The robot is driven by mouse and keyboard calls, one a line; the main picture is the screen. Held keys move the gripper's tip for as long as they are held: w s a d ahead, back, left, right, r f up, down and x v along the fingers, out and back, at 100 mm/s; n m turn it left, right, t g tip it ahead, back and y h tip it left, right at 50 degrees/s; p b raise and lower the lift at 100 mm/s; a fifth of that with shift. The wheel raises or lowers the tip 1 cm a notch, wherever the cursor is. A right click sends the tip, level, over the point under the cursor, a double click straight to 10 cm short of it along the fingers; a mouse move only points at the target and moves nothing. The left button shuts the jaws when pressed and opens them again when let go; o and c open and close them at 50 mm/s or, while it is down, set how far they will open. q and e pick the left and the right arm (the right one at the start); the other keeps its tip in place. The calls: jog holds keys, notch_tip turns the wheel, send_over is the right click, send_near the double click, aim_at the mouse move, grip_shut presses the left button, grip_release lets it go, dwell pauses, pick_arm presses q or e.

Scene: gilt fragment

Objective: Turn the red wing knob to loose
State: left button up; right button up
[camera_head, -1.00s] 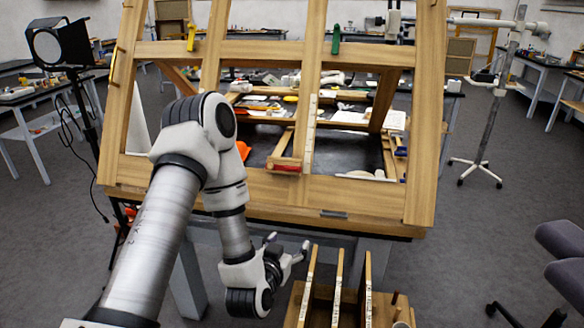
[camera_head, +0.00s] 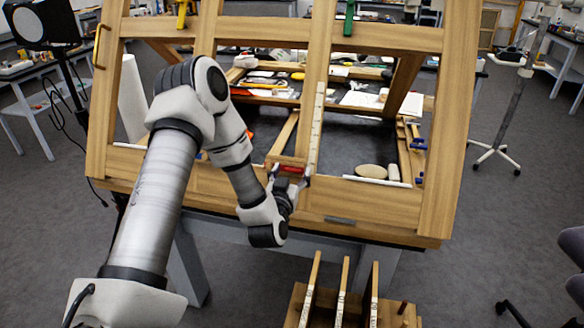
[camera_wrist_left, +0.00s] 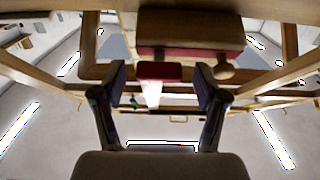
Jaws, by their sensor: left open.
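The red wing knob (camera_head: 291,169) sits on a small wooden block at the lower rail of the big wooden frame (camera_head: 385,215). In the left wrist view the red knob (camera_wrist_left: 158,71) lies between my left fingers, with a gap on each side. My left gripper (camera_head: 289,177) is open at the knob, its fingers to the left and right of it. The open fingers also show in the left wrist view (camera_wrist_left: 158,84). The knob's lower part is partly hidden by the gripper in the head view. My right gripper is not in view.
A green clamp (camera_head: 349,18) and a yellow clamp (camera_head: 182,13) sit on the upper rail. Tools and papers lie behind the frame. A wooden rack (camera_head: 300,300) with upright slats stands below the frame. A lamp (camera_head: 40,22) stands at the left.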

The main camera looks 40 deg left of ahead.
pick_arm(q)
jog(key=shift+w+a, duration=0.15)
jog(key=shift+w, duration=0.1)
jog(key=shift+s+d+r, duration=0.15)
jog(key=shift+s+d, duration=0.05)
jog(key=shift+s, duration=0.15)
jog(key=c, duration=1.2)
jog(key=shift+o, duration=0.2)
